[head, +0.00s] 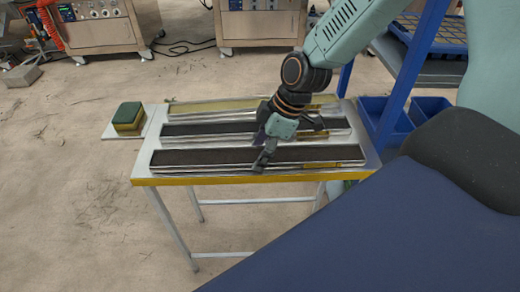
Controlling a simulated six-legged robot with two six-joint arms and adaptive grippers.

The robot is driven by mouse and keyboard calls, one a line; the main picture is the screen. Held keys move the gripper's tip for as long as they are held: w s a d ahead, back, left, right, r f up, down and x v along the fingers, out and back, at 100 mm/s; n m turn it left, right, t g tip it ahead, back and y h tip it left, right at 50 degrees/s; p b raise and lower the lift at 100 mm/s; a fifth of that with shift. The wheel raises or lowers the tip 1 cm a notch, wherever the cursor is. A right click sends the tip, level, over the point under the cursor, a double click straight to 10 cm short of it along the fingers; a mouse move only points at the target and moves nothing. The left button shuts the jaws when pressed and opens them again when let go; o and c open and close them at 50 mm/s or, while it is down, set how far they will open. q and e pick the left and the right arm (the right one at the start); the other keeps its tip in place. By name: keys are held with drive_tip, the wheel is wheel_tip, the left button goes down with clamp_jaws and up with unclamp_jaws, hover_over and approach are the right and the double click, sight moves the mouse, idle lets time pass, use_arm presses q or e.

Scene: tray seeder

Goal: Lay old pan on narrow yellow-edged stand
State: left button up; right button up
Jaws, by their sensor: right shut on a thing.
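The narrow stand (146,177) has a light top and a yellow front edge. Three long narrow pans lie side by side across it. The front pan (205,158) is dark inside with a pale metal rim, along the yellow edge. The middle pan (200,129) is also dark, and the rear pan (210,105) is yellowish. My right gripper (262,162) comes down from the upper right, over the middle pan, with a dark finger at the front pan. It is shut, seemingly on the front pan; its far finger is hidden. My left gripper is out of view.
A green and yellow sponge (128,116) sits on a white plate left of the stand. Blue bins (385,118) and a blue post (412,70) stand close on the right. Metal cabinets are at the back. The floor at left is mostly clear.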

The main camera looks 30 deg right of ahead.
drive_tip(key=shift+f, duration=0.15)
drive_tip(key=o, duration=1.2)
drive_tip(key=shift+o, duration=0.2)
drive_tip(key=v, duration=1.2)
drive_tip(key=shift+s+f, duration=0.1)
drive_tip(key=shift+x, duration=5.95)
drive_tip(key=shift+r, duration=0.2)
